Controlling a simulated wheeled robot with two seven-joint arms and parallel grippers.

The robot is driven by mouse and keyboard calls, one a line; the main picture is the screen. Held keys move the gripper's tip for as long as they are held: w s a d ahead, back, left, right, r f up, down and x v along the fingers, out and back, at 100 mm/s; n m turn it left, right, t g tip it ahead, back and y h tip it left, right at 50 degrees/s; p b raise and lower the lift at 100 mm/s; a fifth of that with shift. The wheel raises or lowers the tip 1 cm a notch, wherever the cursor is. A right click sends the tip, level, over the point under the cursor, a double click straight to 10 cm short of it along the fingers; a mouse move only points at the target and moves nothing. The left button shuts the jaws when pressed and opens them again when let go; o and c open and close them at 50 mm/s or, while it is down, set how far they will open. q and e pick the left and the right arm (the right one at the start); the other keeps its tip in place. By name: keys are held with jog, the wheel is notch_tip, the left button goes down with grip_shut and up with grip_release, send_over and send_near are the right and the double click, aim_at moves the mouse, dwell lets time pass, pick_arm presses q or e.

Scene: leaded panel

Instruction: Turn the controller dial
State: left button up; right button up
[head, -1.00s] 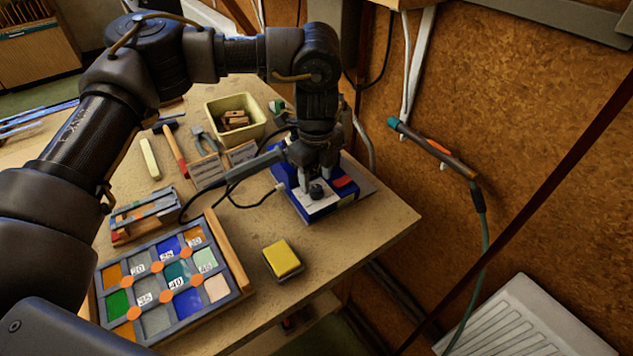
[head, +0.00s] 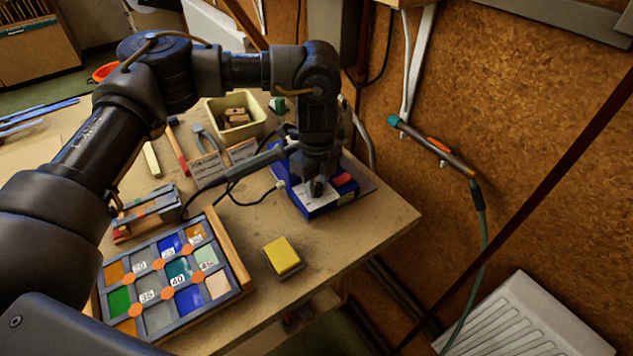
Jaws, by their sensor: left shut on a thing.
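The controller is a blue box (head: 322,207) with a white top plate and a red switch (head: 341,179), near the table's right edge. Its small black dial (head: 317,188) stands on the white plate. My left gripper (head: 316,180) points down over the box, its fingers closed around the dial. The fingers and wrist hide part of the dial and the back of the box. My right gripper is not in view.
The leaded panel (head: 163,317) with coloured glass lies front left. A yellow sponge (head: 282,255) sits in front of the controller. A torch-like tool (head: 437,149) hangs on the cork wall.

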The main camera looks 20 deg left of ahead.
aim_at(316, 186)
pick_arm(q)
jog(key=shift+m, duration=2.8)
jog(key=o, duration=1)
jog(key=shift+c, duration=0.2)
notch_tip(316, 186, up, 11)
jog(key=b, duration=0.1)
jog(key=shift+a+f, duration=0.1)
jog(key=shift+f, duration=0.05)
